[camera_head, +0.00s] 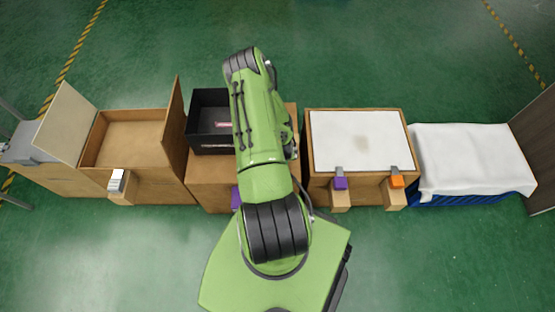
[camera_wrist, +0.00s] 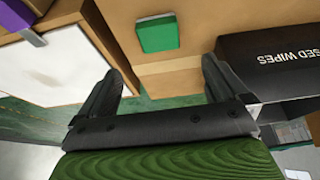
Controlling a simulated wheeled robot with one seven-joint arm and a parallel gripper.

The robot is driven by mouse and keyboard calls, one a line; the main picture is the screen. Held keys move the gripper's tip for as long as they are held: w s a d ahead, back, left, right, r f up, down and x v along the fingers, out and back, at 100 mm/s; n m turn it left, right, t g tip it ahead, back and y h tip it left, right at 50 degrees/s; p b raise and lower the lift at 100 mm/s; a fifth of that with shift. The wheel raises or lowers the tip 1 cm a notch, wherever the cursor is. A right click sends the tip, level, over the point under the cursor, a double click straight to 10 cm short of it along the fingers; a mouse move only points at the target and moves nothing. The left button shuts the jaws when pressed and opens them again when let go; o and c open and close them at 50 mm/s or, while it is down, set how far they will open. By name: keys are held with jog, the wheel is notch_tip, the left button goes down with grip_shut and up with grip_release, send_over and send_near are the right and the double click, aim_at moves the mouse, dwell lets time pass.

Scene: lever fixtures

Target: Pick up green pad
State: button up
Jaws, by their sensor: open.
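The green pad (camera_wrist: 158,34) shows in the wrist view as a small green block with a pale edge. It lies on a bare wooden surface, close to that surface's edge. My gripper (camera_wrist: 165,75) is open, with its two dark fingers spread apart and nothing between them. The pad lies beyond the fingertips, in line with the gap between them, and apart from them. In the head view the pad cannot be seen; my green arm covers that part of the wooden box (camera_head: 212,175).
A black box (camera_wrist: 268,60) marked for used wipes stands right of the pad; it also shows in the head view (camera_head: 203,103). A white-topped box (camera_head: 360,135) with purple and orange levers stands right of my arm. An open wooden box (camera_head: 130,135) is left.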

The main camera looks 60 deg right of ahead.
jog(key=b+x, duration=0.4)
jog(key=x, duration=0.7)
jog(key=shift+d+f, duration=0.25)
jog(key=shift+f, duration=0.1)
jog(key=shift+r, duration=0.1)
jog(key=c, duration=1)
notch_tip(320, 180, up, 10)
jog(key=p, duration=0.3)
jog(key=shift+c, duration=0.2)
